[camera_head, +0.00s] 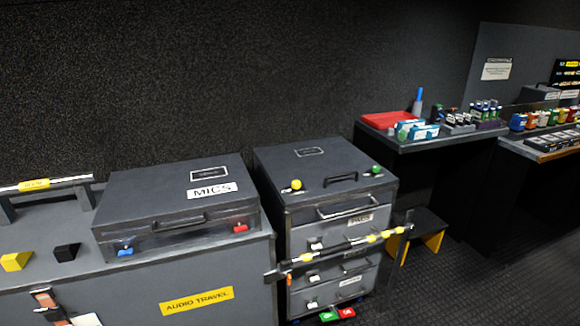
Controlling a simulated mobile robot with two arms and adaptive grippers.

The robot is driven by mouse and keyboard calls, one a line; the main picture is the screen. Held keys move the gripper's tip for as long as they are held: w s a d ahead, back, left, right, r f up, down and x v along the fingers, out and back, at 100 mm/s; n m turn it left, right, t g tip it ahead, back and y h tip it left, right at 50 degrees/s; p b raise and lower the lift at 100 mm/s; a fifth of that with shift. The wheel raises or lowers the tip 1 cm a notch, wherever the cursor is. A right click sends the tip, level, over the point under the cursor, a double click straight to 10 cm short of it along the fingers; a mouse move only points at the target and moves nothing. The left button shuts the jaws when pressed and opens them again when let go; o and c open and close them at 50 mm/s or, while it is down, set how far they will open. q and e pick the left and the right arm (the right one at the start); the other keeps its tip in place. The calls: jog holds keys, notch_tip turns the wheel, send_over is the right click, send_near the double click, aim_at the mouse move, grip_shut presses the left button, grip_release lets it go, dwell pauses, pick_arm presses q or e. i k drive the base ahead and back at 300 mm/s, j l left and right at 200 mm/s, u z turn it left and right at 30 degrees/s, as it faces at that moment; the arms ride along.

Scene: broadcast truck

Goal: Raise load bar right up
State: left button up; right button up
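A dark load bar with yellow bands (340,249) crosses the front of the grey drawer cabinet (272,160). It tilts, with its right end higher in the picture, and has an orange piece near its left end. A dark upright bracket stands at its right end; whether the bar is latched there is too small to tell. Another bar, silver with a yellow label (35,184), lies across dark supports at the far left. Which one is the right load bar is not labelled legibly. Neither of my grippers is in view.
A closed MICS case (172,205) lies on a grey AUDIO TRAVEL trunk (130,290) left of the cabinet. A low black stool with yellow legs (420,232) stands close right of the bar. A dark table (400,146) stands behind it. The floor at lower right is clear.

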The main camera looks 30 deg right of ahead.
aim_at(340, 248)
jog(key=z, duration=1.6)
